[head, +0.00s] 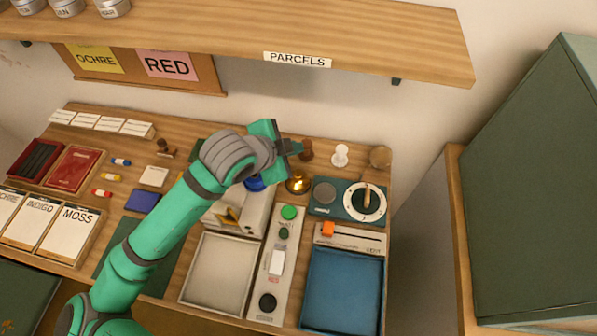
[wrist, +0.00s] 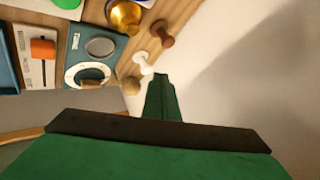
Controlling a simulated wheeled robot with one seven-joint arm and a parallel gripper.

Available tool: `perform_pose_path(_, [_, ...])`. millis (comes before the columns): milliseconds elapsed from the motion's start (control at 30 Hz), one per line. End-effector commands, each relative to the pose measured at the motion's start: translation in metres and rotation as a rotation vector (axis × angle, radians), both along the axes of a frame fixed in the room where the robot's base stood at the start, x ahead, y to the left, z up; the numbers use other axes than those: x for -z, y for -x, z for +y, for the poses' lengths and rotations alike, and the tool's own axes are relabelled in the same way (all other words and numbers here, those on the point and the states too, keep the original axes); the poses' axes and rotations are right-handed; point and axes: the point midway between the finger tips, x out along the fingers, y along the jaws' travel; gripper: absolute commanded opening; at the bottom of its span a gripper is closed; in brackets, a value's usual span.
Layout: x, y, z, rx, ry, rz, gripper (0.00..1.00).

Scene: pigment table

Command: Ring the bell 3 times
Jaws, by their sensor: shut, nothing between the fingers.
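The bell (head: 298,184) is a small shiny brass dome on the wooden table, right of the middle in the head view. It also shows at the top edge of the wrist view (wrist: 124,14), partly cut off. My gripper (head: 292,148) is shut and empty. In the head view it appears just behind the bell, its fingers pointing right. In the wrist view the closed fingers (wrist: 160,90) are apart from the bell, which lies up and to the left of them. I cannot tell how high the gripper is above the table.
A brown wooden stamp or knob (head: 306,150), a white one (head: 340,155) and a round wooden one (head: 380,156) stand behind the bell. A timer with a dial (head: 364,201) is right of it. A shelf (head: 400,30) overhangs the back; a green cabinet (head: 535,190) stands far right.

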Motion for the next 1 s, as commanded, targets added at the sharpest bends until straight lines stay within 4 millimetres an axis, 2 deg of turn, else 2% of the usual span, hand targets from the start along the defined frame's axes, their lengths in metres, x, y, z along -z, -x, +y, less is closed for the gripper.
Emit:
perform_pose_path(200, [0.001, 0.0, 0.0, -0.001, 0.001, 0.0, 0.0])
perform_pose_path(367, [0.011, 0.0, 0.001, -0.003, 0.002, 0.001, 0.0])
perform_pose_path(800, [0.065, 0.0, 0.001, -0.004, 0.003, 0.001, 0.0])
perform_pose_path(1000, [0.082, 0.0, 0.0, -0.001, 0.001, 0.0, 0.0])
